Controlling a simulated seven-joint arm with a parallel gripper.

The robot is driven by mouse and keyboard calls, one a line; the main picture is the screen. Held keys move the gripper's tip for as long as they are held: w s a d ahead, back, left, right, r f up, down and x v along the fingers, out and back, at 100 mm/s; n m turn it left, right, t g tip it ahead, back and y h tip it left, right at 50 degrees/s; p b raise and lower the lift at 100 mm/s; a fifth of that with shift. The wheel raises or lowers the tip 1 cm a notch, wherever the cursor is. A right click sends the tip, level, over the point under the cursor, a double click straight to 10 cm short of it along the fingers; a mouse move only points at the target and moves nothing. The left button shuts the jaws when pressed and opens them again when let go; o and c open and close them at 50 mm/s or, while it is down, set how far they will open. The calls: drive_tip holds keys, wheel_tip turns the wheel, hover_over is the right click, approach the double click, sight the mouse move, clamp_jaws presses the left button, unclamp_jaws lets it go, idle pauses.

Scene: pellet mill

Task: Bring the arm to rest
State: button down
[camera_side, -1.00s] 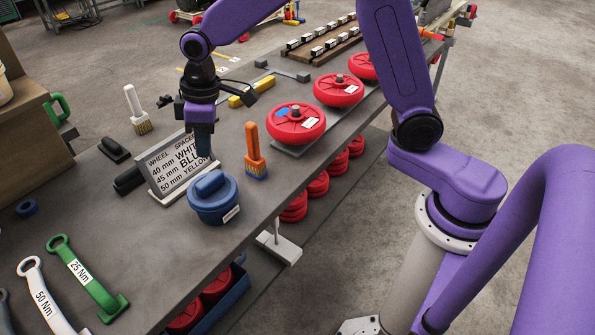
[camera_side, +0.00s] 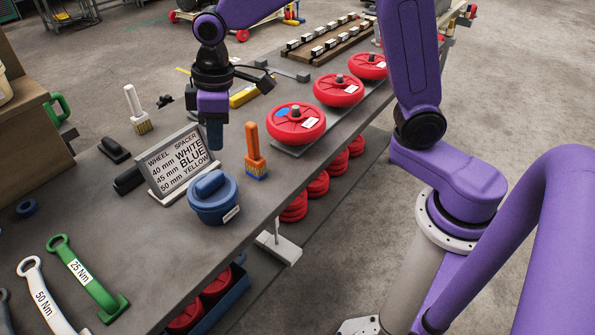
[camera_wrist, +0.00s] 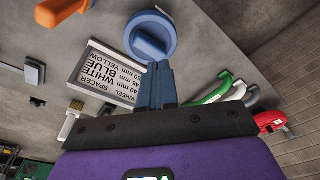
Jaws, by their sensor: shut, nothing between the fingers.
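My gripper (camera_side: 215,143) is shut and empty. It hangs pointing down above the grey bench (camera_side: 255,205), between the wheel spacer sign (camera_side: 176,165) and the orange-handled brush (camera_side: 254,150). In the wrist view the two blue fingers of my gripper (camera_wrist: 161,68) are together with nothing between them. The blue lidded pot (camera_side: 213,198) stands on the bench just in front of the sign. The pot also shows beyond the fingertips in the wrist view (camera_wrist: 151,36).
Red wheels (camera_side: 296,124) stand on the bench to the right. A green 25 Nm wrench (camera_side: 88,278) and a white 50 Nm wrench (camera_side: 45,300) lie at the front left. A wooden rack (camera_side: 325,47) is at the back.

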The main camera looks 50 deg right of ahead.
drive_tip(key=s+d+n, duration=0.1)
drive_tip(key=s+d, duration=0.3)
drive_tip(key=s, duration=0.4)
drive_tip(key=s+d+f+n, duration=0.1)
drive_tip(key=s+d, duration=0.4)
drive_tip(key=s, duration=0.4)
drive_tip(key=s+d+n, duration=0.1)
drive_tip(key=s+d, duration=0.3)
drive_tip(key=s, duration=0.5)
drive_tip(key=shift+d+f+g+h, duration=0.2)
drive_tip(key=shift+d+g+h, duration=0.2)
drive_tip(key=shift+s, duration=0.1)
